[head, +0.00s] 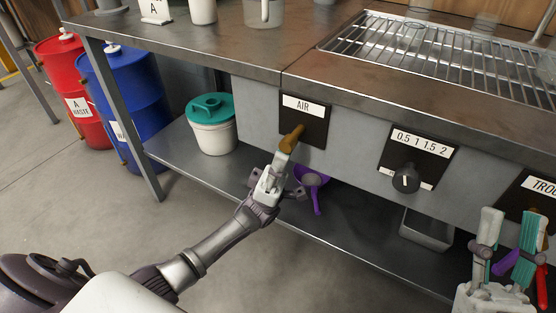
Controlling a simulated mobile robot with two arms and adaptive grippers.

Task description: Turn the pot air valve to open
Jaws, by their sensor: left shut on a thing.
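The air valve is on a black plate (306,128) under the AIR label (303,105) on the front panel of the bench. Its brass-coloured lever (293,135) slants from upper right to lower left. My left gripper (285,148) is shut on the lower end of the lever, and its fingers hide that end. My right gripper (509,232) is at the lower right corner, upright, with its fingers apart. It is well away from the air valve.
A black dial (406,178) is to the right of the valve. A teal-lidded pot (211,125), a purple funnel-like item (314,182) and a metal tray (427,230) are on the lower shelf. Red (66,65) and blue (125,85) drums stand at left.

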